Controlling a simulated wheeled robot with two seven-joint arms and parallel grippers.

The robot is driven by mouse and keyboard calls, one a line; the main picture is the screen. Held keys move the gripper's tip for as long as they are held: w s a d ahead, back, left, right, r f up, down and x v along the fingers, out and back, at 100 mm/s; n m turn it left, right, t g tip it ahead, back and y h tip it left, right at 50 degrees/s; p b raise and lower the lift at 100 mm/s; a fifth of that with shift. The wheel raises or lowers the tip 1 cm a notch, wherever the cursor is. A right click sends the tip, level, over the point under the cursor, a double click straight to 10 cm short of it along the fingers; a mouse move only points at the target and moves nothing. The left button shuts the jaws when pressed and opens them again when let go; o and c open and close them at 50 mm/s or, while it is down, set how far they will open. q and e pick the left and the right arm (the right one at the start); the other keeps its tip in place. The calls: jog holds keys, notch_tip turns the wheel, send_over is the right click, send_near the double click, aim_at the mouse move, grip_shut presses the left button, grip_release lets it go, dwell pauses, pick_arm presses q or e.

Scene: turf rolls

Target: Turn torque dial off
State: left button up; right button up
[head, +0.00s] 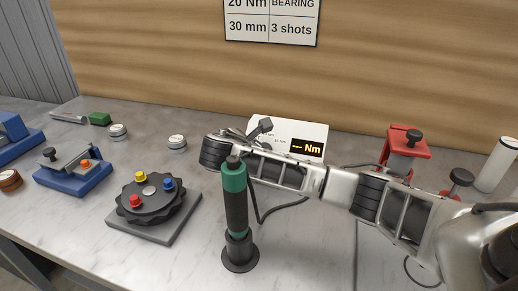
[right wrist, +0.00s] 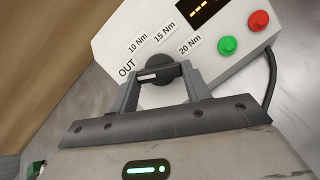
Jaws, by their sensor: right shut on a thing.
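The torque dial (right wrist: 158,68) is a black round knob with a white mark on the sloping face of a white controller box (right wrist: 210,62). The white mark lies on the knob's left side, toward the printed OUT label. My right gripper (right wrist: 160,78) is shut on the dial, one finger on each side. In the head view the right gripper (head: 258,130) reaches in front of the controller (head: 315,131), whose display (head: 307,147) reads "--- Nm". The dial itself is hidden there. My left gripper is not in view.
A green and black driver (head: 235,205) stands upright in front of my right arm. A black turntable (head: 150,198) with coloured knobs is left of it. A blue fixture (head: 72,172) and red clamp (head: 408,143) are farther out. Green and red buttons (right wrist: 259,20) are near the dial.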

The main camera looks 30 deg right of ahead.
jog(key=n+t, duration=0.1)
jog(key=n, duration=0.2)
jog(key=n+y, duration=0.1)
jog(key=n, duration=0.2)
jog(key=shift+s+n+t, duration=0.2)
jog(key=shift+n+t, duration=0.1)
jog(key=shift+t, duration=0.1)
dwell(0.3)
jog(key=o, duration=1)
